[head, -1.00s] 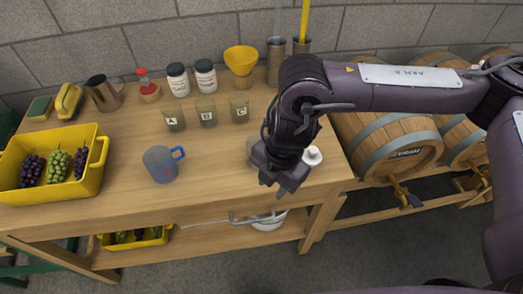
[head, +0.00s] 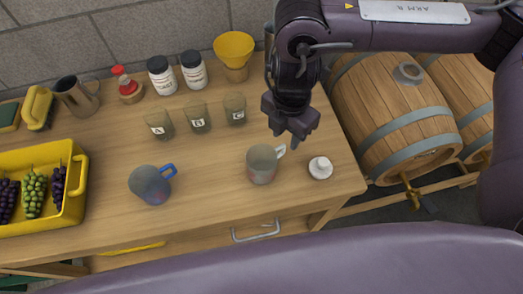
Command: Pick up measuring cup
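Two cups stand upright on the wooden table, and I cannot tell which one the task means by measuring cup. One is a bluish translucent cup with a blue handle (head: 150,187), left of centre. The other is a clear greyish cup with a pale handle (head: 261,166), nearer the right end. My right gripper (head: 289,136) hangs above and just behind the pale-handled cup, close to its handle in the picture. Its fingers look apart, with nothing between them. My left gripper is not in view.
Glasses marked A (head: 159,125), B (head: 197,119) and C (head: 235,111) stand behind the cups. A white-capped item (head: 320,168) sits right of the pale-handled cup. A yellow crate (head: 75,208) of grapes is at left. The table between the cups is clear.

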